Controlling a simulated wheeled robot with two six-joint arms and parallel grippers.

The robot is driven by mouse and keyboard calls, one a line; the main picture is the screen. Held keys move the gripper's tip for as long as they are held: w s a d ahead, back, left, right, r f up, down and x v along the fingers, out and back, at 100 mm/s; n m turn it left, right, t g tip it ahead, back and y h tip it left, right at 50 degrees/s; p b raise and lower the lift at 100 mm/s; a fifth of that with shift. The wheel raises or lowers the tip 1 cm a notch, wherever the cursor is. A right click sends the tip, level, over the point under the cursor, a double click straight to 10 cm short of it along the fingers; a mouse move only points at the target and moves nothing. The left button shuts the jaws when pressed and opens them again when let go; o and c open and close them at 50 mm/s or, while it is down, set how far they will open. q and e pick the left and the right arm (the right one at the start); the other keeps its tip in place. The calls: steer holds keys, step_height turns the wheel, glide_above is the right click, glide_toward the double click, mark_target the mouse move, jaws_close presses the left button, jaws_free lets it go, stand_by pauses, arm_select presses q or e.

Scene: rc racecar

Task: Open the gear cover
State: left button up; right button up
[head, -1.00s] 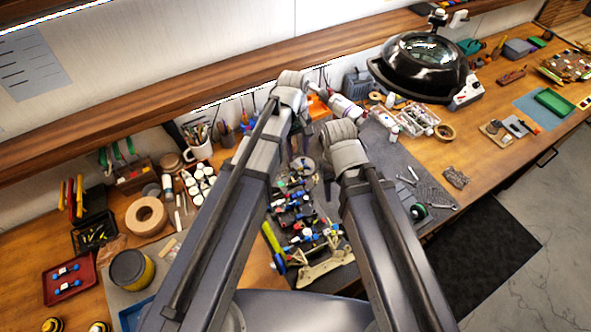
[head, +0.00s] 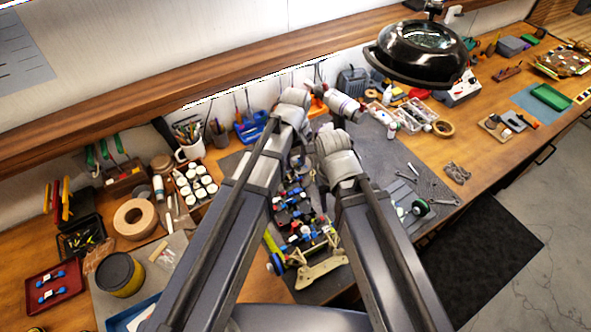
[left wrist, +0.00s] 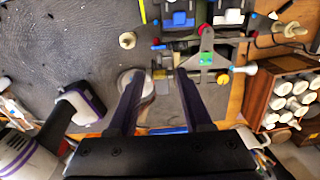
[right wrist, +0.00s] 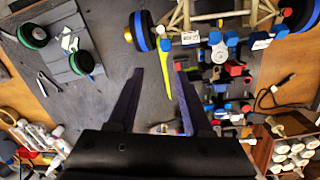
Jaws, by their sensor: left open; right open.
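The car chassis (head: 293,228) lies on the dark grey mat (head: 387,155), with blue, red and white parts and a tan frame at its near end. My arms partly cover it in the head view. I cannot make out for certain which part is the gear cover. My left gripper (left wrist: 157,75) is open over the chassis's far end, with a pale round part and a small yellow part below its fingers. My right gripper (right wrist: 160,73) is open and empty beside the chassis, and a yellow-green strip (right wrist: 188,84) shows near its fingertips. Both gripper tips are hidden in the head view.
A white and purple tool (head: 342,104) lies at the back of the mat; it shows close beside my left gripper. A black lamp (head: 420,52) stands at the back. Loose wheels (right wrist: 82,62) lie beside the chassis. Paint pots (head: 195,182) stand at left.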

arm_select(q)
steer(key=shift+f+b, duration=0.45)
steer(key=shift+f, duration=0.5)
steer(key=shift+r, duration=0.1)
jaws_close()
steer(key=shift+w, duration=0.1)
